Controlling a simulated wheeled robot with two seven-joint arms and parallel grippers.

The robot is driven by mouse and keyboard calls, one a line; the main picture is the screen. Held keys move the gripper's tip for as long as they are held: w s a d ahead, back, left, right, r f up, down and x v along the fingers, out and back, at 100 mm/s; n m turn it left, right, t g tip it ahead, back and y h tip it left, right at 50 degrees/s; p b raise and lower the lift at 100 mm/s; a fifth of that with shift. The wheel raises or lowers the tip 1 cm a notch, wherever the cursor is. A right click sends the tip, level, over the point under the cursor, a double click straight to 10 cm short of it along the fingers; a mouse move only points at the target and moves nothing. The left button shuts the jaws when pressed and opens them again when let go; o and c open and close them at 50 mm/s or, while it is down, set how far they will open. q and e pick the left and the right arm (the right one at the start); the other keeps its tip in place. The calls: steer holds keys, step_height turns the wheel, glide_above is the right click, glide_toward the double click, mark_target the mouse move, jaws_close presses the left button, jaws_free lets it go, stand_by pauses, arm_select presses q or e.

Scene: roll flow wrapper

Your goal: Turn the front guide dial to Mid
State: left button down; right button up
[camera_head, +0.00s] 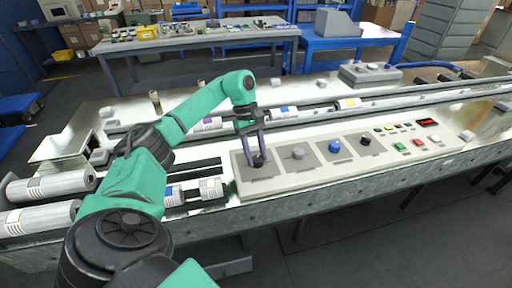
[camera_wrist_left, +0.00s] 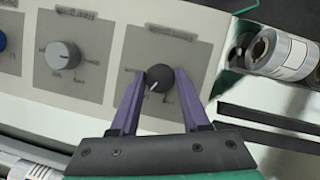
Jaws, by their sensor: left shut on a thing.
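A black dial (camera_wrist_left: 159,79) with a white pointer line sits on the leftmost grey plate (camera_head: 268,182) of the control panel. Its pointer faces the lower left in the left wrist view. The small print around it is too blurred to read. My left gripper (camera_head: 257,160) reaches down onto this dial, and its two purple fingers are shut on the dial's sides (camera_wrist_left: 161,82). In the head view the fingers partly hide the dial. My right gripper is in neither view.
To the right on the panel (camera_head: 318,183) are a grey dial (camera_head: 297,153), a blue dial (camera_head: 334,146), a black dial (camera_head: 365,140) and several coloured buttons. Film rolls (camera_head: 50,186) lie at the left. A conveyor rail (camera_head: 385,103) runs behind the panel.

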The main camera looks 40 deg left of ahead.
arm_select(q)
steer(key=shift+m, duration=0.3)
steer(key=shift+c, duration=1.9)
jaws_free()
steer(key=shift+w+a+r, duration=0.15)
steer(key=shift+a+r, duration=0.1)
steer(key=shift+r, duration=0.25)
steer(key=v, duration=0.4)
steer(key=p+v, duration=0.4)
steer(key=v, duration=0.5)
steer(key=shift+r+p, duration=0.25)
steer(key=shift+p, duration=0.15)
steer(key=shift+w, duration=0.1)
